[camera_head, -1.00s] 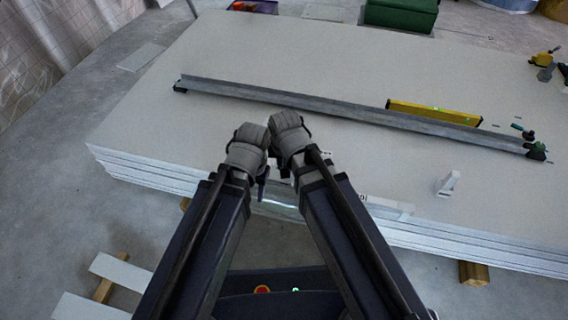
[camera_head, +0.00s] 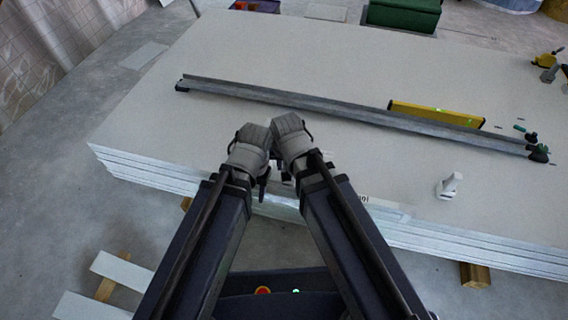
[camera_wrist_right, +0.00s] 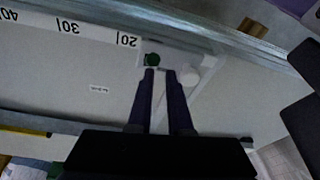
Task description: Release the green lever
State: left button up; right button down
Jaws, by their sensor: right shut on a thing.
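In the head view my right gripper (camera_head: 287,177) is low over the front edge of the panel stack (camera_head: 330,60), and the lever is hidden there. My left gripper (camera_head: 263,187) is close beside it, and its fingers are too small to read.
A long grey rail (camera_head: 340,112) and a yellow level (camera_head: 435,114) lie across the panels. A white fitting (camera_head: 449,187) stands at right. A white knob (camera_wrist_right: 190,76) and ruler strip (camera_wrist_right: 70,27) show near my right fingers. A green box (camera_head: 403,14) stands behind.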

jog(key=p+v, duration=0.6)
jog(key=v, duration=0.1)
jog(key=shift+s+r+p, duration=0.25)
jog(key=shift+p, duration=0.1)
jog(key=shift+w, duration=0.1)
